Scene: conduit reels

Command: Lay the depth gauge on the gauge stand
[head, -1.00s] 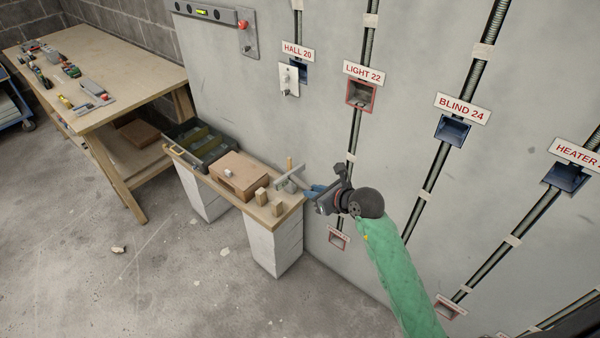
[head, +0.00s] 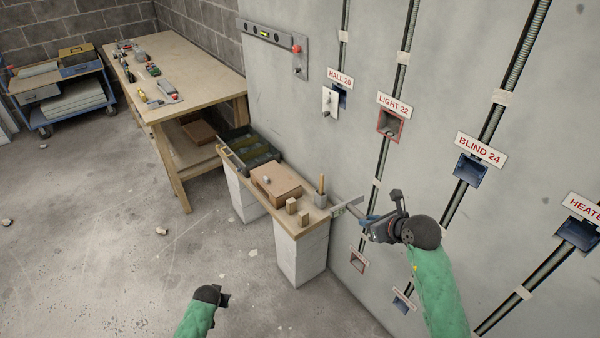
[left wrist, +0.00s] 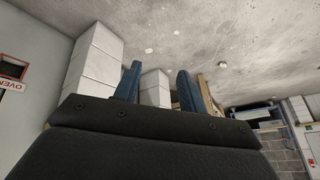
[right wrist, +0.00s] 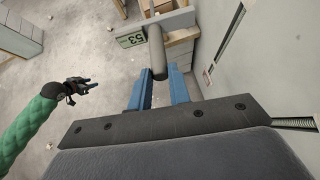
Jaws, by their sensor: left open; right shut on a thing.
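The depth gauge (head: 347,207) is a grey T-shaped tool with a crossbar and a stem. My right gripper (head: 368,222) is shut on it and holds it just off the right end of the low plank bench. In the right wrist view its round stem (right wrist: 157,56) runs between the blue fingers (right wrist: 160,90), and a green display reads 53. My left gripper (head: 222,298) is open and empty, low over the floor and away from the bench.
The wall with conduits and boxes stands close at the right. A workbench (head: 190,70) is behind; the floor at left is mostly free.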

